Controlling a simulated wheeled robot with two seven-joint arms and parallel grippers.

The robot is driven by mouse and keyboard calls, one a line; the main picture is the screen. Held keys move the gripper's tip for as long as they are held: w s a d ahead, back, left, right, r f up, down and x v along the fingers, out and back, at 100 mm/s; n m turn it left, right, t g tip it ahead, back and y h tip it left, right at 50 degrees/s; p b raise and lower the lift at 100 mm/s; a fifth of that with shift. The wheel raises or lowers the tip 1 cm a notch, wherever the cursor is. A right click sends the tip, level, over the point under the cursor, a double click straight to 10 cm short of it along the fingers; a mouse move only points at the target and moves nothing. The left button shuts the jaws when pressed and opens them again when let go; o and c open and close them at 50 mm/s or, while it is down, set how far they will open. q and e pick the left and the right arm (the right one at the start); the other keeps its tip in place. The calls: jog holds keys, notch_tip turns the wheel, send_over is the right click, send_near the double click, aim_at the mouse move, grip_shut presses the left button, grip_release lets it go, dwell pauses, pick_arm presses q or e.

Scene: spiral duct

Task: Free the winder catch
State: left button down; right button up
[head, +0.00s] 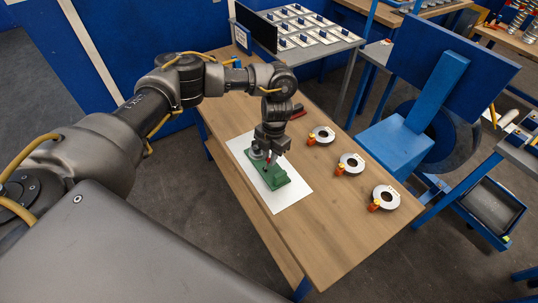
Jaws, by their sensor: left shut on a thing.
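A green winder block (276,182) lies on a white sheet (292,193) on the wooden table. A grey round part (257,153) stands at its far end. My left gripper (268,156) reaches down from above onto the far end of the block. Its fingers are shut on a small part there, which appears to be the winder catch, mostly hidden by the fingers. A small red piece (283,155) shows just right of the fingers. My right gripper is not in view.
Three grey rings with orange-red pieces stand along the table's right side: far (324,132), middle (351,160) and near (387,194). The wooden table (320,225) is bare at its near end. A blue machine (400,140) stands to the right.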

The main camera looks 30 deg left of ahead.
pick_arm(q)
jog(key=c, duration=1.3)
grip_release()
notch_tip(320, 180, up, 11)
jog(key=w+b, duration=0.1)
jog(key=shift+w+d+f+b, duration=0.15)
jog(key=shift+w+f+b, duration=0.05)
jog(key=shift+b, duration=0.15)
